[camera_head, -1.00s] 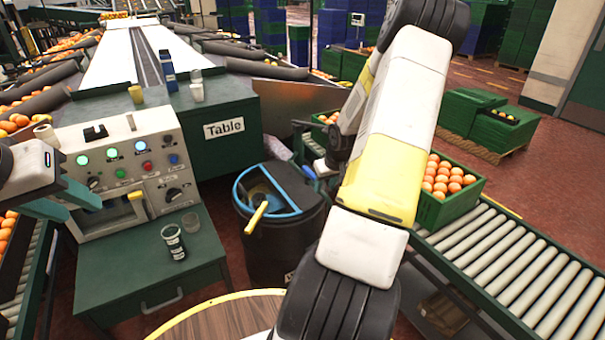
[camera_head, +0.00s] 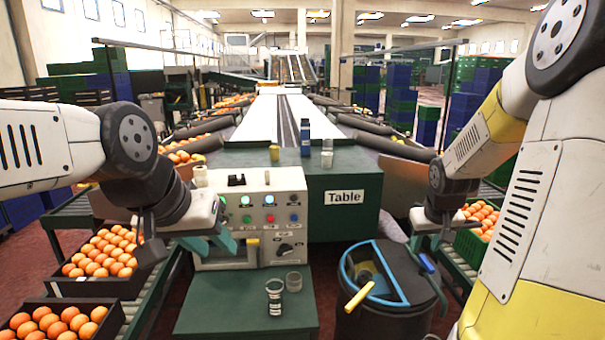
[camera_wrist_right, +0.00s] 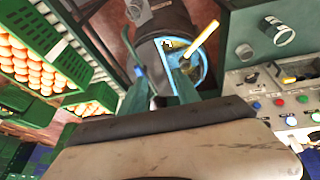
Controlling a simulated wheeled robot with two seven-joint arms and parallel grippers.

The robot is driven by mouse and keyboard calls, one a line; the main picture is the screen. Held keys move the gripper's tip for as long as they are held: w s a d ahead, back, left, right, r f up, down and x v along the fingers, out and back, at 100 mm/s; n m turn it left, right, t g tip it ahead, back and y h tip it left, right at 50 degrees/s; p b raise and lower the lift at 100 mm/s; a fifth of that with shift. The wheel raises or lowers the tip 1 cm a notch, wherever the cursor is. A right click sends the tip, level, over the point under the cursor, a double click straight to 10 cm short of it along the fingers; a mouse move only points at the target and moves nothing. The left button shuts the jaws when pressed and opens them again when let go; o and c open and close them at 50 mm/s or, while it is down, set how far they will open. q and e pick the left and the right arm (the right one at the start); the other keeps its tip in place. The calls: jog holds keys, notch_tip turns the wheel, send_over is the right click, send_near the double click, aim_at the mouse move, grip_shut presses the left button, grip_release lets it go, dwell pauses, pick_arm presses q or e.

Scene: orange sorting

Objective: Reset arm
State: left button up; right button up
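My left gripper (camera_head: 212,246) hangs in front of the grey control panel (camera_head: 268,208), at its left side. Its two teal fingers are apart with nothing seen between them. My right gripper (camera_head: 424,250) is above the right side of the dark bin (camera_head: 385,318), pointing down. In the right wrist view its two teal fingers (camera_wrist_right: 157,97) are apart and empty, with the bin's blue rim beyond them.
Crates of oranges stand at the left (camera_head: 75,283) and right (camera_head: 470,243) on roller conveyors. A blue bottle (camera_head: 305,140) stands on the table (camera_head: 362,188). A yellow handle (camera_head: 359,297) sticks out of the bin.

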jog(key=s+a+r+t+y, duration=0.1)
jog(key=s+a+r, duration=0.6)
jog(key=s+a, duration=0.1)
jog(key=s+a+r+y, duration=0.2)
jog(key=s+a+r, duration=0.5)
jog(key=s+a, duration=0.2)
jog(key=shift+s+a+r+n+t, duration=0.15)
jog(key=shift+s+a+n+t, duration=0.2)
jog(key=shift+s, duration=0.9)
